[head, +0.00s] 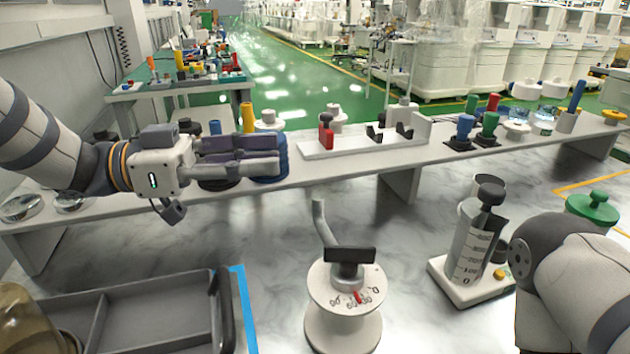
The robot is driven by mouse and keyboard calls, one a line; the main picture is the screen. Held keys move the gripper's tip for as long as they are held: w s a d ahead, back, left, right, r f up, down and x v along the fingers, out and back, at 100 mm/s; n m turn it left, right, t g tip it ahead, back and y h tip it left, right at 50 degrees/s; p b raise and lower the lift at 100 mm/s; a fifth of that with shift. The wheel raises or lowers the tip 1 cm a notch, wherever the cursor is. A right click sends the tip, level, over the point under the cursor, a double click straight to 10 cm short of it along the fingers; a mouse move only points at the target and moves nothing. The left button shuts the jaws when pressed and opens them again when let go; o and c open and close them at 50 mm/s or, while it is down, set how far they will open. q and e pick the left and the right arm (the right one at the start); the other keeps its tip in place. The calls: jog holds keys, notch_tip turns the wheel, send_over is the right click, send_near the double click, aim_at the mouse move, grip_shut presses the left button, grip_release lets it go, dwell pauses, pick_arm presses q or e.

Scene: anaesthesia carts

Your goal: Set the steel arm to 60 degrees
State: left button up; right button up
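The steel arm (322,222) is a bent grey rod that rises from the hub of a round white dial base (343,318) in the front middle. A black crossbar handle (349,255) sits on the hub. A red mark (358,296) shows on the dial face among small printed numbers; I cannot read the angle for certain. My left gripper (278,155) is above the shelf, up and left of the dial, apart from the steel arm. Its fingers lie close to each other in front of a blue round object, and their gap is unclear. My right gripper is out of view.
A grey divided tray (150,318) lies left of the dial. A syringe-like stand (475,245) stands right of it, near my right arm. A white raised shelf (400,165) behind carries a holder with a red piece (327,138) and several coloured items. Bare marbled counter surrounds the dial.

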pick_arm(q)
jog(key=b, duration=0.1)
send_near(317, 211)
jog(key=w+d, duration=0.1)
jog(key=d, duration=0.6)
jog(key=w+d, duration=0.1)
jog(key=d, duration=0.2)
jog(key=shift+w+r, duration=0.1)
jog(key=shift+r, duration=0.25)
grip_shut()
